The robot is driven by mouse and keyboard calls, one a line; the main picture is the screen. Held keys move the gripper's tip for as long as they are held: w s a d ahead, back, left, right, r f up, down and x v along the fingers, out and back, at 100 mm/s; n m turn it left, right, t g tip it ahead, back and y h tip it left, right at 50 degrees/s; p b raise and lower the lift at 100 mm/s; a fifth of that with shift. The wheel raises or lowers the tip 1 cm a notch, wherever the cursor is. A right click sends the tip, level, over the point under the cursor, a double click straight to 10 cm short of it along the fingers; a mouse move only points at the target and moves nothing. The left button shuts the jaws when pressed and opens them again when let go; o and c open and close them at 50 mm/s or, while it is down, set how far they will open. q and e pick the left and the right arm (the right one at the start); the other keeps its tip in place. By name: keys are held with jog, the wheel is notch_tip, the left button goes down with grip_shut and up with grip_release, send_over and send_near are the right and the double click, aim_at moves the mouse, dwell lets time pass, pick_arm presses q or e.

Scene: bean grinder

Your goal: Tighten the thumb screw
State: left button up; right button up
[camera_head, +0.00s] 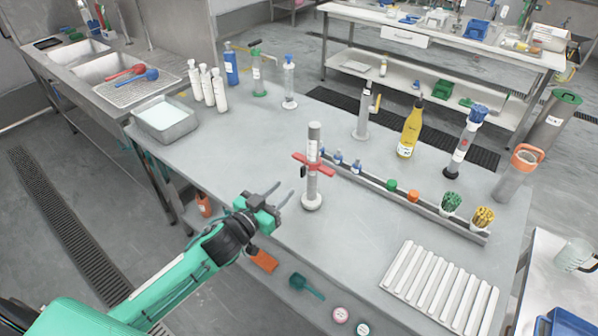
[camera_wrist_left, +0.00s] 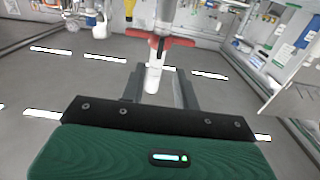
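A grey cylindrical post (camera_head: 313,145) stands upright on a round white base (camera_head: 312,202) at the middle of the table. A red cross-shaped clamp (camera_head: 322,168) is around the post, with a small dark part at its left side that may be the thumb screw (camera_head: 303,172); it is too small to be sure. My left gripper (camera_head: 286,188) is open and empty, to the left of the post and apart from it. In the left wrist view the red clamp (camera_wrist_left: 160,40) and the post's lower part (camera_wrist_left: 153,78) show ahead, between the finger lines. My right gripper is not in view.
Behind the post runs a rail (camera_head: 410,202) with small bottles and cups. A white ribbed rack (camera_head: 440,285) lies at the front right. A grey tray (camera_head: 166,120) and white bottles (camera_head: 208,88) stand at the back left.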

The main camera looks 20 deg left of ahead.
aim_at(301, 173)
pick_arm(q)
jog(key=p+x, duration=0.1)
jog(key=x, duration=0.5)
jog(key=shift+w+p, duration=0.3)
jog(key=shift+w, duration=0.05)
jog(key=shift+x, duration=0.75)
jog(key=shift+d+f, duration=0.1)
grip_shut()
